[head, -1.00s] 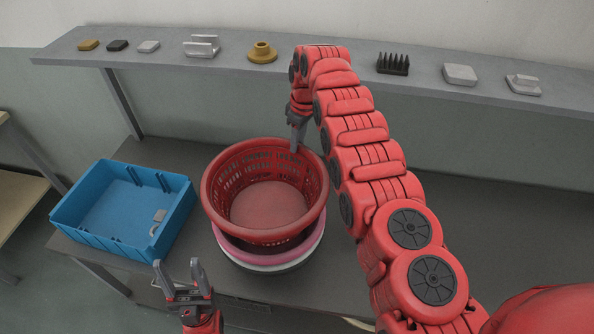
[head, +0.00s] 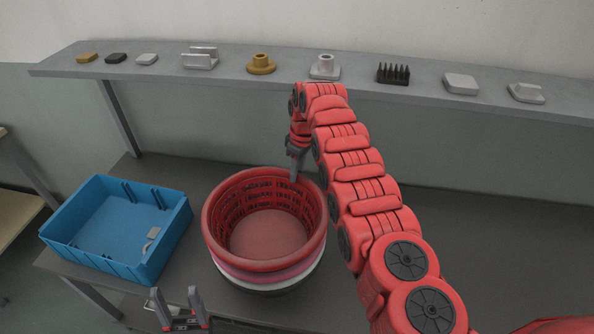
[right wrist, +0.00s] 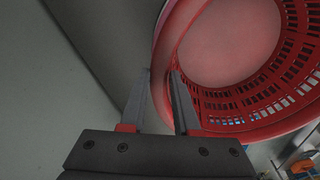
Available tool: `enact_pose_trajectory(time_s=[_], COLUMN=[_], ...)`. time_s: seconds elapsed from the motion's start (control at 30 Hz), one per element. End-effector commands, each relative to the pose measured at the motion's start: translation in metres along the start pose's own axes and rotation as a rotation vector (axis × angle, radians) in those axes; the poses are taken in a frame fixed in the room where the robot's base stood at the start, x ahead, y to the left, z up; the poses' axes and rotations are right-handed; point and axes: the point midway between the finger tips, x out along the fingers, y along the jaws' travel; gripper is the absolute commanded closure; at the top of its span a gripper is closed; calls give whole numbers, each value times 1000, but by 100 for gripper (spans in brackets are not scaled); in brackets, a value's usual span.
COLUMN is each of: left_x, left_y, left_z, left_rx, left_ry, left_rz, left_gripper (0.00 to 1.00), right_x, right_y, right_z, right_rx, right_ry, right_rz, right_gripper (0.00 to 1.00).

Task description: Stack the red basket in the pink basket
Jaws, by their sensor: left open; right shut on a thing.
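The red basket (head: 268,237) is upright inside the pink basket (head: 262,277), with its rim a little above the pink rim. A thin band of pink shows below the red wall at the front, above a white rim and a dark one. My right gripper (head: 294,178) is shut on the red basket's far right rim. In the right wrist view, my right gripper (right wrist: 160,80) has its fingers on either side of the rim of the red basket (right wrist: 248,125). My left gripper (head: 178,308) is open and empty near the table's front edge.
A blue bin (head: 118,228) with small grey parts in it stands left of the baskets. A grey shelf (head: 420,98) with several small parts runs along the back, above the table. The table (head: 460,235) is bare on the right.

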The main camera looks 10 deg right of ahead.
Motion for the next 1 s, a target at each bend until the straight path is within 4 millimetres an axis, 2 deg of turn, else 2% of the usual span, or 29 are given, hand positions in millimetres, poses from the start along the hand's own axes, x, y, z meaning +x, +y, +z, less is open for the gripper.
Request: enact_pose_trajectory(time_s=[0.23, 0.27, 0.4, 0.43, 0.77, 0.93, 1.0], left_x=[-4, -4, -4, -4, -3, 10, -2], left_y=[0, 0, 0, 0, 0, 0, 0], left_z=[1, 1, 1, 1, 0, -2, 0], left_rx=[0, 0, 0, 0, 0, 0, 0], left_ry=[0, 0, 0, 0, 0, 0, 1], left_rz=[0, 0, 0, 0, 0, 0, 0], left_gripper=[40, 40, 40, 40, 40, 40, 40], right_x=[5, 5, 5, 5, 3, -11, -14], right_y=[0, 0, 0, 0, 0, 0, 1], right_z=[0, 0, 1, 1, 0, -2, -1], right_rx=[0, 0, 0, 0, 0, 0, 0], right_ry=[1, 1, 0, 0, 0, 0, 3], right_rz=[0, 0, 0, 0, 0, 0, 2], right_gripper=[100, 68, 43, 40, 40, 40, 40])
